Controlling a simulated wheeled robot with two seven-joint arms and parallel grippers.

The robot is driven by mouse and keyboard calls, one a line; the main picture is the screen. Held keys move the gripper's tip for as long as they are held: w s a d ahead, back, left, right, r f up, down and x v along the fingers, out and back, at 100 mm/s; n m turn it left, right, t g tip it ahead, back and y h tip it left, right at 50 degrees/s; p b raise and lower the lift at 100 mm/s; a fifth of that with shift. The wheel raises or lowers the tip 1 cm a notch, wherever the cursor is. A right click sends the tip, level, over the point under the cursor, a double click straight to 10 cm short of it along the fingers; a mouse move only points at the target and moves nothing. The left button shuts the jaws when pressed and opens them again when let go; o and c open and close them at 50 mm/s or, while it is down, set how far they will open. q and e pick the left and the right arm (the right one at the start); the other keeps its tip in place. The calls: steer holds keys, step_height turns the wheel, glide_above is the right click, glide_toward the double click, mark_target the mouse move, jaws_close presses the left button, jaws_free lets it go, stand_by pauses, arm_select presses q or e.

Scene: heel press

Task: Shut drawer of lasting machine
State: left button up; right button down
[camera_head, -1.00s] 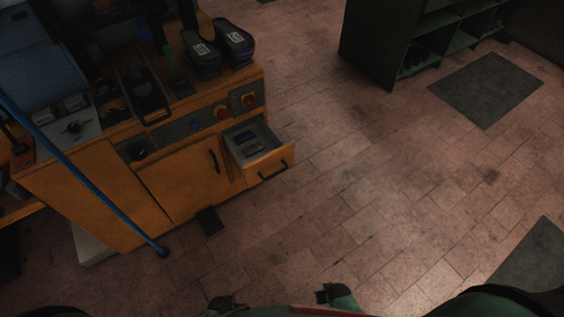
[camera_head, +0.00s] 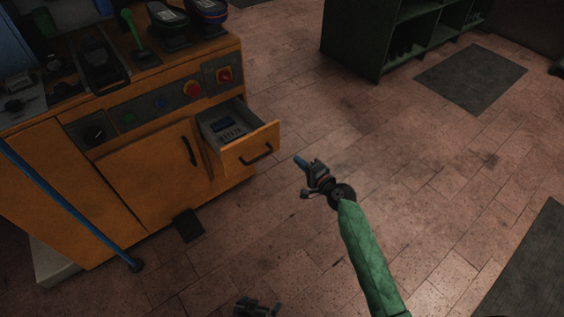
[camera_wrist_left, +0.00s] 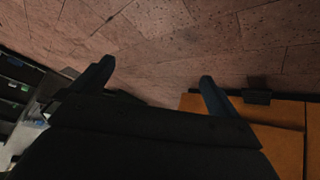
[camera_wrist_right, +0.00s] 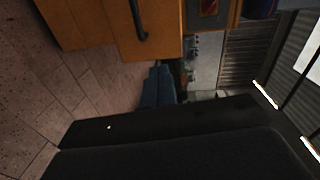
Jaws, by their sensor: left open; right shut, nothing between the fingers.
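The orange lasting machine (camera_head: 150,170) stands at the left in the head view. Its drawer (camera_head: 250,147) is pulled out at the right end, with a black bar handle (camera_head: 256,155) on its front and small items inside. My right gripper (camera_head: 299,160) is shut and empty, a short way right of the drawer front and apart from it. In the right wrist view its fingers (camera_wrist_right: 158,85) are together, and a black handle (camera_wrist_right: 138,20) on an orange panel shows above them. My left gripper (camera_head: 257,308) is low at the picture's bottom edge; its spread fingers show in the left wrist view (camera_wrist_left: 152,88).
A blue pole (camera_head: 70,208) leans across the machine's front left. A black pedal (camera_head: 188,226) is on the floor before the cupboard door. A green shelf (camera_head: 375,40) stands at the back, with dark mats on the floor.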

step_height(320, 180, up, 2)
steer(key=w+r+m, duration=0.1)
glide_toward(271, 126)
steer(key=shift+t+y, duration=0.3)
steer(key=shift+t, duration=0.1)
steer(key=x, duration=0.3)
steer(key=f+x, duration=0.1)
steer(key=x, duration=0.1)
steer(key=shift+w+a, duration=0.1)
steer(key=shift+w, duration=0.05)
steer(key=shift+w+a, duration=0.3)
steer(key=shift+w, duration=0.15)
arm_select(q)
steer(key=r, duration=0.1)
steer(key=d+r, duration=0.1)
steer(key=r, duration=0.1)
steer(key=shift+w+d+r, duration=0.1)
steer(key=shift+w+r, duration=0.05)
steer(key=shift+w, duration=0.05)
arm_select(e)
steer(key=shift+w, duration=0.1)
steer(key=shift+a, duration=0.1)
arm_select(q)
steer(key=shift+w, duration=0.1)
arm_select(e)
steer(key=shift+w, duration=0.1)
